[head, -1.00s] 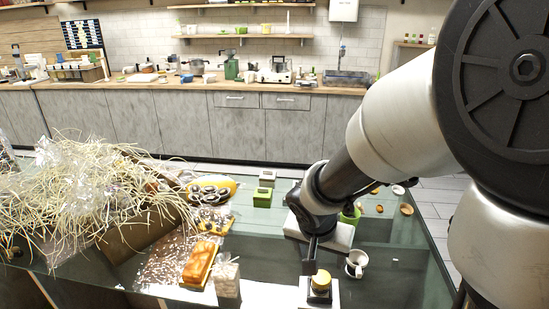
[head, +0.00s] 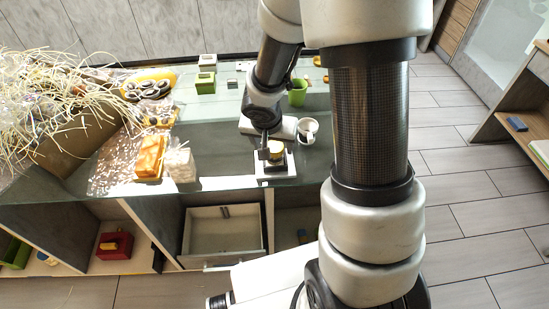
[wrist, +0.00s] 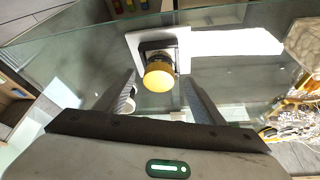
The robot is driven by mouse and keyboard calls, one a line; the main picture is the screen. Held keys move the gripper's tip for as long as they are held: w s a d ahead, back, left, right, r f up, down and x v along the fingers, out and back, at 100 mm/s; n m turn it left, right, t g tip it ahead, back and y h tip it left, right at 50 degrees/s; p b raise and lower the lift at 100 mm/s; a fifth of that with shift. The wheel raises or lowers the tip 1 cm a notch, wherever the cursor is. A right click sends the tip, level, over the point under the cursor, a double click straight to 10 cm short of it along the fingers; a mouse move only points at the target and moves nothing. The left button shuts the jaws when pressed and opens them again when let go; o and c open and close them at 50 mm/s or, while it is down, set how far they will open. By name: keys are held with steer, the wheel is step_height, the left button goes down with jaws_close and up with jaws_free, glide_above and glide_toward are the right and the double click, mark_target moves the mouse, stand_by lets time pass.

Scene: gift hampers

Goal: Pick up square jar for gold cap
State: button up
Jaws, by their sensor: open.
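The square jar with a gold cap (wrist: 159,76) stands on a white square pad (wrist: 146,34) on the glass table. Its dark body shows behind the cap in the wrist view. In the head view the gold cap (head: 276,149) is partly covered by my gripper (head: 266,151). In the wrist view my gripper (wrist: 160,86) is open, with one finger on each side of the cap in the picture. I cannot tell whether the fingertips reach around the jar or stop short of it. No contact shows.
A white mortar (head: 307,128) stands close right of the pad, with a green cup (head: 297,93) behind. A basket with straw (head: 75,140) fills the far left. An open drawer (head: 225,232) is below the tabletop.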

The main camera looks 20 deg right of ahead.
mark_target(274, 149)
steer(key=b+x, duration=0.1)
steer(key=x, duration=0.2)
steer(key=shift+f, duration=0.4)
steer(key=shift+s, duration=0.1)
